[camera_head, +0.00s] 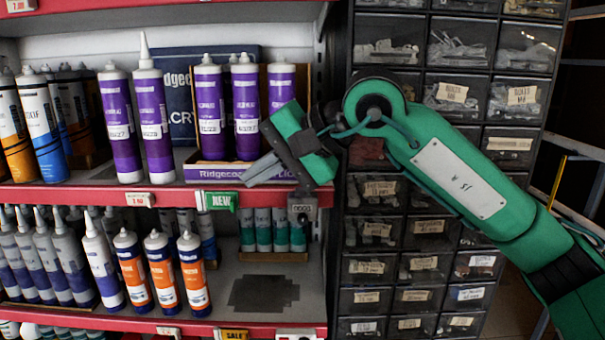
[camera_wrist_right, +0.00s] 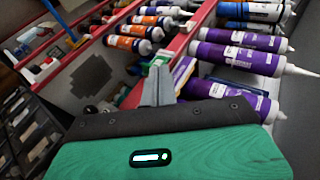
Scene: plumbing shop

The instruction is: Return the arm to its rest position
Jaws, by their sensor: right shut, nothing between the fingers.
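My right arm (camera_head: 465,185) is green and comes in from the lower right in the head view, bent at a joint in front of the drawer cabinet. My right gripper (camera_head: 252,178) is shut and empty, its grey fingers pointing left and down just in front of the upper shelf edge. In the right wrist view the shut fingers (camera_wrist_right: 158,88) point at the red shelf edges. Purple cartridges (camera_head: 247,110) stand in a Ridgecroft box just behind and above the fingertips. My left gripper is not in view.
The drawer cabinet (camera_head: 412,225) stands right of the shelves, close behind my arm. Two purple cartridges (camera_head: 154,125) stand left of the box on the upper shelf. Orange-and-blue cartridges (camera_head: 160,268) stand on the lower shelf, with bare shelf and a dark patch (camera_head: 264,292) to their right.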

